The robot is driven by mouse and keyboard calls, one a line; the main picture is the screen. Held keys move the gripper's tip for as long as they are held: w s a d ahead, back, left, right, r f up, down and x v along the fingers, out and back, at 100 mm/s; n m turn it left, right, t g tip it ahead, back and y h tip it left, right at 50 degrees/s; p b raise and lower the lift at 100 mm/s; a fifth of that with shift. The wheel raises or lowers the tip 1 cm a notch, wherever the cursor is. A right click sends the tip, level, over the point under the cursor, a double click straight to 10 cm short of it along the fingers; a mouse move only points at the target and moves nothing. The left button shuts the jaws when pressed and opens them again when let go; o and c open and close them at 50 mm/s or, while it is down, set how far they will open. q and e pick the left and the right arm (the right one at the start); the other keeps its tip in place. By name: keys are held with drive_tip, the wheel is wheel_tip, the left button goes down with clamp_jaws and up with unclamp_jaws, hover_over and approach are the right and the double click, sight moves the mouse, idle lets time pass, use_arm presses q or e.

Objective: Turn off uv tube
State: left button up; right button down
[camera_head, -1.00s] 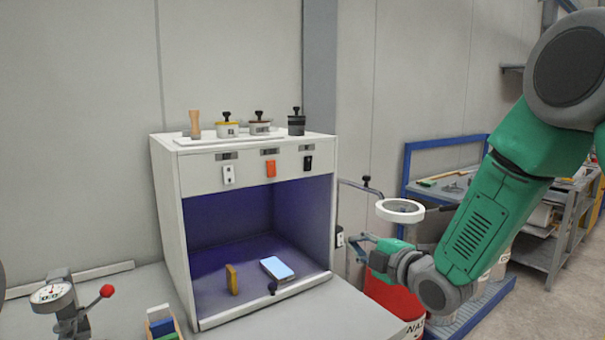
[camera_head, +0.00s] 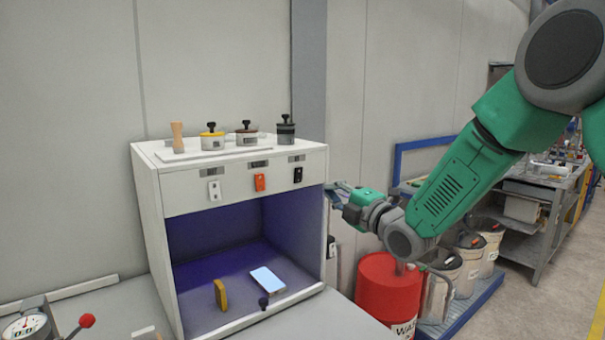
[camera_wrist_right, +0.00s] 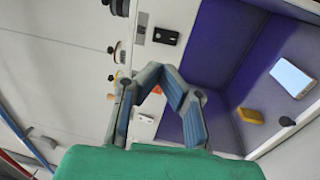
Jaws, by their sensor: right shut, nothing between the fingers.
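A white cabinet (camera_head: 240,190) with an open front stands on the bench. Its inside (camera_head: 220,240) is purple-blue; no tube itself is visible. Three switches line its front panel: white (camera_head: 214,190), orange (camera_head: 260,182) and black (camera_head: 298,174). My right gripper (camera_head: 335,190) is at the cabinet's right front edge, to the right of the black switch, shut and empty. In the right wrist view the shut fingers (camera_wrist_right: 163,78) appear in front of the panel, with the black switch (camera_wrist_right: 166,36) beyond them. The orange switch (camera_wrist_right: 156,90) shows between the finger links. My left gripper is out of view.
Several lidded jars (camera_head: 247,134) and a wooden piece (camera_head: 178,137) sit on the cabinet top. A yellow block (camera_head: 221,294) and a pale tablet-like block (camera_head: 267,280) lie inside. A red drum (camera_head: 388,292) stands to the right. A gauge (camera_head: 25,324) is at lower left.

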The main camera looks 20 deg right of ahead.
sight(299, 172)
drive_tip(key=p+x, duration=0.3)
drive_tip(key=x, duration=0.7)
drive_tip(key=shift+w, duration=0.25)
drive_tip(key=shift+w+a, duration=0.1)
drive_tip(key=shift+w+b, duration=0.1)
drive_tip(key=shift+b, duration=0.25)
drive_tip(key=shift+r, duration=0.15)
